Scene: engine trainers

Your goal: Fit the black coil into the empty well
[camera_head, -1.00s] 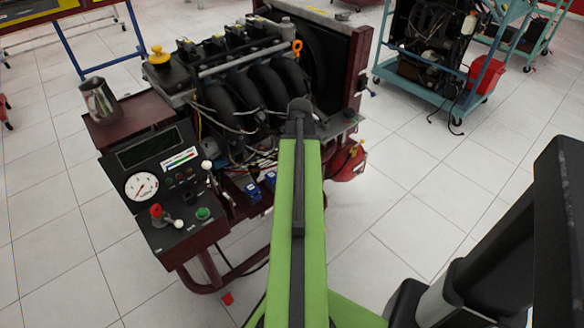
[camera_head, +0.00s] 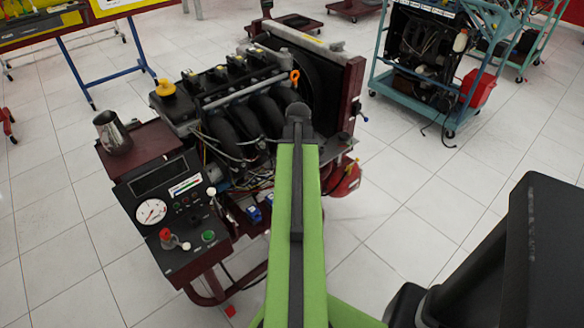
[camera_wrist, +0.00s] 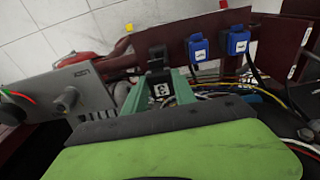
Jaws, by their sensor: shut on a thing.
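In the wrist view my gripper (camera_wrist: 160,80) has its green fingers closed on the black coil (camera_wrist: 157,58), which carries a white label with a dark mark. The held coil is in the air, apart from the panel behind it. In the head view my green arm hides the gripper and the coil. The engine (camera_head: 232,95) stands on its trainer, with several black coils with yellow parts (camera_head: 237,70) in a row along its top. I cannot make out the empty well in either view.
The control panel (camera_head: 150,185) with gauge and knobs stands front left of the engine, a metal jug (camera_head: 113,132) behind it. The radiator (camera_head: 318,75) is behind right. Blue connectors (camera_wrist: 238,42) and loose wires lie near my gripper. Open tiled floor (camera_head: 420,185) is right.

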